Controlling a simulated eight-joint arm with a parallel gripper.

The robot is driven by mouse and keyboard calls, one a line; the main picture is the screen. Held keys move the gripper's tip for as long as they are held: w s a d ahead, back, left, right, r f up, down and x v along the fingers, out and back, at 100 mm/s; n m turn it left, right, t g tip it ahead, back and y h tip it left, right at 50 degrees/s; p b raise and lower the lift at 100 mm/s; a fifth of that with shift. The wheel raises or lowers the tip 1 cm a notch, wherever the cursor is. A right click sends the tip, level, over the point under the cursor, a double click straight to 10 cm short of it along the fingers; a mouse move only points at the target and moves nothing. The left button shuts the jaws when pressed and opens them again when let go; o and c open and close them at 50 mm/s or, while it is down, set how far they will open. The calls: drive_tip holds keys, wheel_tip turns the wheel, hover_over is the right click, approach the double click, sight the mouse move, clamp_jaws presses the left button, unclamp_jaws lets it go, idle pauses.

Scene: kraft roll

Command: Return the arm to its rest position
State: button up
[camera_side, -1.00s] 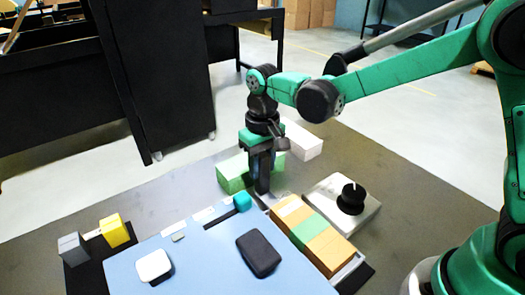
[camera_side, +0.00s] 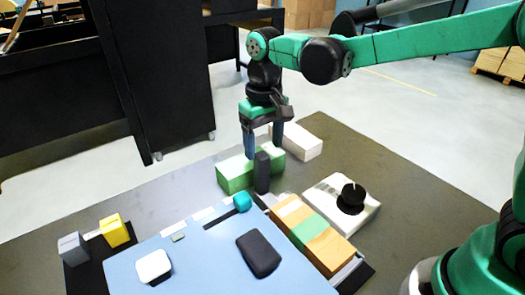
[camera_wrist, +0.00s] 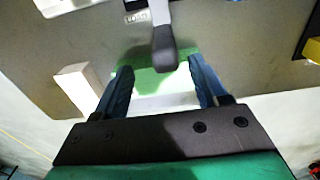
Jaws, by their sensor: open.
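My gripper (camera_side: 264,150) is open and empty in the side view, pointing down above a dark upright handle (camera_side: 262,173). Its blue fingers also show open in the wrist view (camera_wrist: 160,72), with the dark handle (camera_wrist: 164,48) between and beyond their tips. The handle's top is below the fingertips in the side view. A green block (camera_side: 234,177) lies just behind and left of the handle. My arm reaches in from the right, above the table.
A white block (camera_side: 303,142) lies behind. A white base with a black knob (camera_side: 352,197) and a row of tan and green blocks (camera_side: 322,246) are at right. A blue mat (camera_side: 205,265) carries a black case (camera_side: 260,253). Yellow and grey blocks stand far left.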

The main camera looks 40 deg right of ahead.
drive_tip(key=shift+r, duration=0.3)
drive_tip(key=shift+s+d+r, duration=0.2)
drive_tip(key=s+d+r+t, duration=0.1)
drive_tip(key=s+d+t, duration=0.6)
drive_tip(key=s, duration=0.2)
drive_tip(key=shift+s, duration=0.3)
idle(1.1)
